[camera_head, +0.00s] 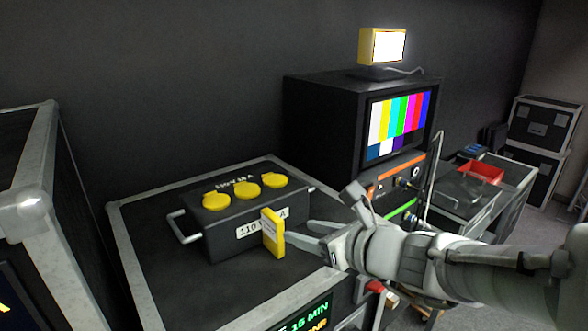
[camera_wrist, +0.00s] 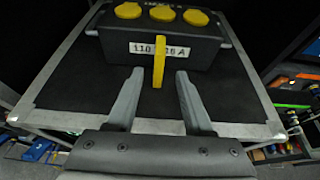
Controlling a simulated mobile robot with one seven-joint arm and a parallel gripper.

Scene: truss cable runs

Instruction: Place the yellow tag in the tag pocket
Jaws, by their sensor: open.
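The yellow tag (camera_head: 272,233) stands upright against the front face of a dark box with a white label on top of a flight case. In the wrist view the tag (camera_wrist: 158,63) shows edge-on, in front of the box's white label (camera_wrist: 147,49). My gripper (camera_head: 294,235) is just to the right of the tag in the head view. In the wrist view my gripper (camera_wrist: 158,75) is open, with one finger on each side of the tag's line and a gap on both sides. I cannot make out a separate tag pocket.
The dark box (camera_head: 225,229) has several yellow round caps on top and a side handle. The case top (camera_head: 170,283) is bare at front left. A rack with a colour-bar monitor (camera_head: 398,122) stands behind my arm. A tall case (camera_head: 48,215) stands at left.

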